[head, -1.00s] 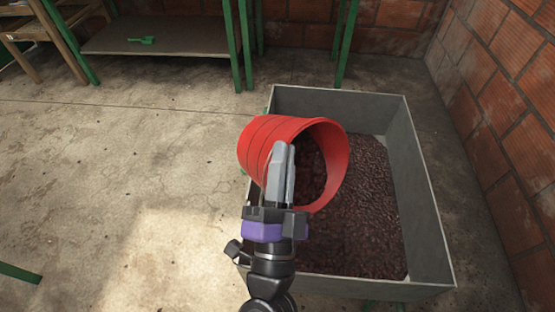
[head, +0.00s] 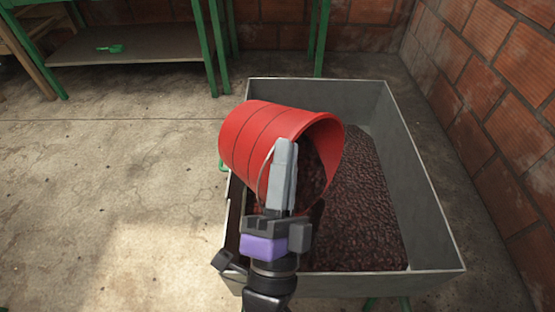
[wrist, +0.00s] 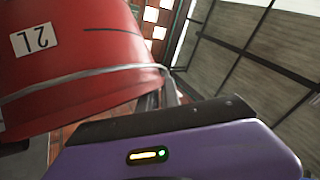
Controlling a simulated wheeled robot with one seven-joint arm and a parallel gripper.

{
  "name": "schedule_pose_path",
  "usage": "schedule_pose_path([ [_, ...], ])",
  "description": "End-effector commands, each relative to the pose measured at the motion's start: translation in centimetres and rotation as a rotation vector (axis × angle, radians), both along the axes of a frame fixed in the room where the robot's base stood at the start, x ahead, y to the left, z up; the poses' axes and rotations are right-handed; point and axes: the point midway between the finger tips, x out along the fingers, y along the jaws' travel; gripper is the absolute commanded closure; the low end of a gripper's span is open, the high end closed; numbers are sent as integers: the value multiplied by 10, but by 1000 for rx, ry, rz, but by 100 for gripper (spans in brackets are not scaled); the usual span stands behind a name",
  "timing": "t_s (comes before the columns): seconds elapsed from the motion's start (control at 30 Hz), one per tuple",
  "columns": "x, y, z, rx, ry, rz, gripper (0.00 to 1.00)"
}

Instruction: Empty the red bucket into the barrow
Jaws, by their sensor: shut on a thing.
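The red bucket (head: 262,138) is tilted on its side over the left part of the grey barrow (head: 414,190), its mouth facing right and a little down. Dark brown beans (head: 312,165) show inside its mouth and look continuous with the beans (head: 362,205) spread in the barrow. My gripper (head: 284,150) is shut at the bucket's near side, where its thin wire handle shows. In the wrist view the bucket's red wall (wrist: 75,60) with a "2L" label fills the upper left, with the handle (wrist: 90,76) across it. The fingertips' contact is hidden.
A brick wall (head: 500,90) runs close along the barrow's right side. A green-legged table with a low shelf (head: 130,45) stands at the back left, a small green scoop (head: 109,49) on it. The concrete floor (head: 110,170) on the left is clear.

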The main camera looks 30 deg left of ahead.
Motion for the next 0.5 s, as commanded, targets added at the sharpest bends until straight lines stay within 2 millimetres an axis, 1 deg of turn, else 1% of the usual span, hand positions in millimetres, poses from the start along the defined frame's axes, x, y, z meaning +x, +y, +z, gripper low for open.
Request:
schedule_pose_path([
  [0.5, 0, -29, -13, 187, 1, -1, 100],
])
